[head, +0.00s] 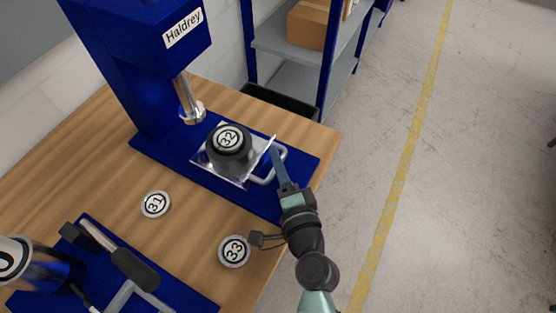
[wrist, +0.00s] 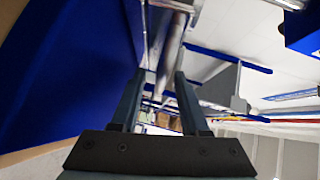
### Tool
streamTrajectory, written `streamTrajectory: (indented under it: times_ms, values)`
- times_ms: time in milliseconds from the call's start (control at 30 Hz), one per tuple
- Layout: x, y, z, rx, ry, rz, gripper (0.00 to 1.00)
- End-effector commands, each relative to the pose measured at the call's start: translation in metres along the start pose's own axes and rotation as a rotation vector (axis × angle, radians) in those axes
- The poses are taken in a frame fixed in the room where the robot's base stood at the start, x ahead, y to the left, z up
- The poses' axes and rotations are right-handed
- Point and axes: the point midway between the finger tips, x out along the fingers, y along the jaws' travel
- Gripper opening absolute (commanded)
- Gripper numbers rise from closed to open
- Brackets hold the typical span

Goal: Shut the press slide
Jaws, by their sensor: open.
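The blue press (head: 140,75), labelled Haldrey, stands on the table with its metal ram (head: 188,100) hanging down. The press slide (head: 240,178) is a shiny plate on the blue base, lying to the right of and below the ram in the head view. A dark round piece marked 32 (head: 230,158) sits on it. The slide's pale loop handle (head: 282,151) is at its right end. My gripper (head: 275,153) is open at the handle; contact is unclear. In the wrist view my open fingers (wrist: 158,80) have a grey metal bar (wrist: 168,55) beyond and between them.
Discs marked 31 (head: 155,204) and 33 (head: 235,251) lie on the wooden table (head: 190,235). Another blue device with a black-gripped lever (head: 135,268) stands at lower left. A shelf (head: 285,45) with a box is behind. Open floor lies to the right.

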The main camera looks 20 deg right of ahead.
Motion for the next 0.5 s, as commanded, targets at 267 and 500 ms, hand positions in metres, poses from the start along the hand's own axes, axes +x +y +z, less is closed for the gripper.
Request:
streamTrajectory:
  times_ms: [267,500]
  values:
    - [0.0002,0.0000,-0.0001,0.000,0.000,0.000,0.36]
    - [0.0000,0.0000,-0.0002,0.000,0.000,0.000,0.00]
